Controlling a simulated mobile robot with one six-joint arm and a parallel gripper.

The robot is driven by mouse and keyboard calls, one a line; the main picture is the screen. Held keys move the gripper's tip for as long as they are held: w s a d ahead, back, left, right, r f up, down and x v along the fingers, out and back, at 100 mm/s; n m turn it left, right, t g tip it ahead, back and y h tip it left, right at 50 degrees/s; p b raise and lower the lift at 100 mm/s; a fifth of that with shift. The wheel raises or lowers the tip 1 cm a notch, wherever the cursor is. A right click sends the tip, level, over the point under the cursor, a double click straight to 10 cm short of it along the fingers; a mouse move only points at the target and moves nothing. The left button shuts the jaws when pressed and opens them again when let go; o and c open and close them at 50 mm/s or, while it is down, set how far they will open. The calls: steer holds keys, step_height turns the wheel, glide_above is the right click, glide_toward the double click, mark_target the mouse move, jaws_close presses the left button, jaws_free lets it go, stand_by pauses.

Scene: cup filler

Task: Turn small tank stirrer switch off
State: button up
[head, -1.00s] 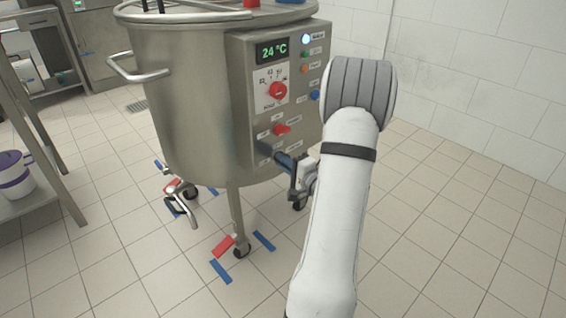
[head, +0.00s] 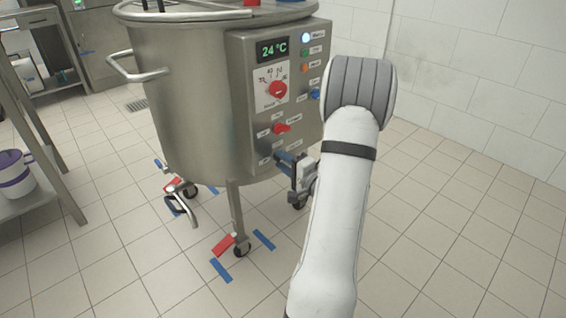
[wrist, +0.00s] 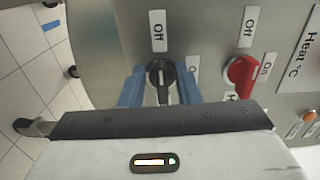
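The small tank (head: 190,100) is a steel vessel on wheels with a control panel (head: 240,95) on its side. In the wrist view a black rotary switch (wrist: 160,76) has its handle upright in the picture, in line with an "Off" label (wrist: 158,30) above it. The two blue fingers of my gripper (wrist: 160,92) stand apart on either side of this switch, with gaps beside its handle. In the head view my gripper (head: 284,165) is at the lower part of the panel, and the black switch cannot be made out there.
A red switch (wrist: 241,72) with "Off" and "On" labels sits right of the black one; a red switch (head: 282,128) also shows in the head view. Above are a red dial (head: 278,89) and a "24 °C" display (head: 273,49). Floor at right is clear.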

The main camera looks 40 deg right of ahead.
steer(key=shift+o, duration=0.2)
steer(key=s+p, duration=0.2)
steer(key=s, duration=0.5)
steer(key=shift+s+d, duration=0.3)
steer(key=shift+s, duration=0.1)
